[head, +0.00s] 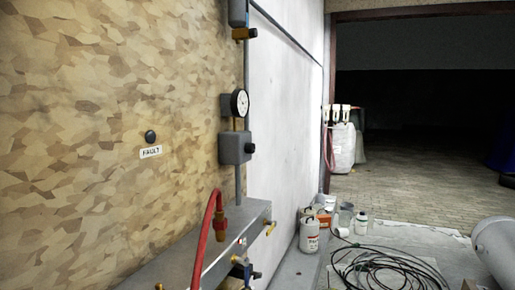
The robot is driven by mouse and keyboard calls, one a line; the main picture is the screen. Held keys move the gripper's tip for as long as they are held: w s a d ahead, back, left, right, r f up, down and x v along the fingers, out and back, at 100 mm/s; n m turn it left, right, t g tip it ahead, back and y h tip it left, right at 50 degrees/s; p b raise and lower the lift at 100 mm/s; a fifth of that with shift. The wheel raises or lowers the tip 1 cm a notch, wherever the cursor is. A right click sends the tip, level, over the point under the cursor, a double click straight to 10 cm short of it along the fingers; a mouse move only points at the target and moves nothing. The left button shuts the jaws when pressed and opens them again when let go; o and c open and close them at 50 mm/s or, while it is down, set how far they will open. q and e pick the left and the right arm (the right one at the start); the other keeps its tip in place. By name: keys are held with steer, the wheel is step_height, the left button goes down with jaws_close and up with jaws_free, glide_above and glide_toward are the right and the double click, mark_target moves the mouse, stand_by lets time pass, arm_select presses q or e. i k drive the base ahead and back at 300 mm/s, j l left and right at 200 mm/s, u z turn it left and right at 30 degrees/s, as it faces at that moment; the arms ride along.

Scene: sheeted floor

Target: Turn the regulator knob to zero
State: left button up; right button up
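A grey regulator box (234,148) is mounted on a vertical pipe along the wall, near the picture's middle. A small dark knob (250,148) sticks out from its right side. A round gauge (239,103) with a black rim and pale face sits just above the box. The gauge is seen at a steep angle and its reading is too small to tell. The knob's setting cannot be made out. Neither of my grippers shows in the head view, and nothing is seen touching the knob.
A grey ledge (190,254) with a red hose (205,235) and brass fittings juts out below the regulator. A black button (150,136) sits above a FAULT label (151,152).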

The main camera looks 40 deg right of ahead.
mark_target(249, 148)
steer(key=i+l, duration=0.15)
steer(key=l, duration=0.15)
steer(key=i+l, duration=0.15)
steer(key=l, duration=0.2)
steer(key=i+l+u, duration=0.1)
steer(key=l, duration=0.2)
steer(key=i+l, duration=0.15)
steer(key=l, duration=0.2)
